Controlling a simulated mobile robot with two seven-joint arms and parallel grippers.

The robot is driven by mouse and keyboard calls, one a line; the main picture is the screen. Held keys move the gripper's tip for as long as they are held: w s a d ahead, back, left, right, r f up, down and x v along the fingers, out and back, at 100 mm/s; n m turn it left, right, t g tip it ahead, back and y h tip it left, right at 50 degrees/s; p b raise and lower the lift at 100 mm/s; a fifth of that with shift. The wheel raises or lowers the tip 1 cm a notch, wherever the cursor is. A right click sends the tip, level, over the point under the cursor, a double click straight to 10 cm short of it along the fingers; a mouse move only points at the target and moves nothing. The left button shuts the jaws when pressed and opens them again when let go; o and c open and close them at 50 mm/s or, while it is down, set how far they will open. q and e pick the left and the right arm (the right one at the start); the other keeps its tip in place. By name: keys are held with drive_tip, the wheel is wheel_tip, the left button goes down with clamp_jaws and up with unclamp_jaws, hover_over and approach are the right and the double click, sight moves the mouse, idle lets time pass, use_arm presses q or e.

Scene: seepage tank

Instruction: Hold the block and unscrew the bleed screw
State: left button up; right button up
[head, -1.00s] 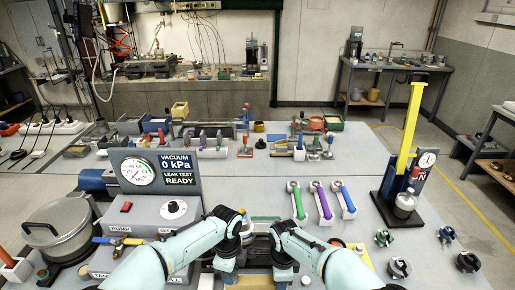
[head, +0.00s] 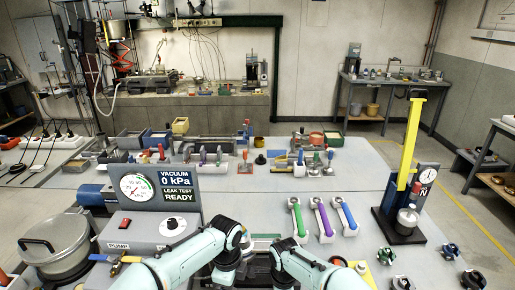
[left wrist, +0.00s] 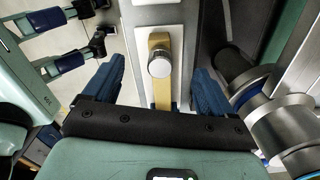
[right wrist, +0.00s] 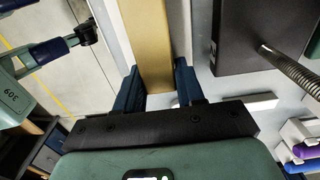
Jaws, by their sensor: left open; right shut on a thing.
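The brass-coloured block (right wrist: 150,45) runs between the blue fingers of my right gripper (right wrist: 158,82), which is shut on it in the right wrist view. In the left wrist view the block (left wrist: 160,98) shows under a round silver knob, which looks like the bleed screw (left wrist: 160,65). My left gripper (left wrist: 158,80) is open, with its blue fingers wide apart on either side of the knob and not touching it. In the head view both arms reach down to the bottom middle, and the fingertips, block and screw cannot be made out there.
A vacuum panel (head: 180,192) reading 0 kPa and a lidded pot (head: 55,243) stand at left. Green, purple and blue handles (head: 322,220) lie right of my arms. A gauge stand with a yellow lever (head: 410,145) is further right. Small tools stand behind.

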use_arm(q)
drive_tip(key=shift+r, duration=2.3)
drive_tip(key=shift+c, duration=0.3)
drive_tip(key=c, duration=0.6)
drive_tip(key=shift+o, duration=0.2)
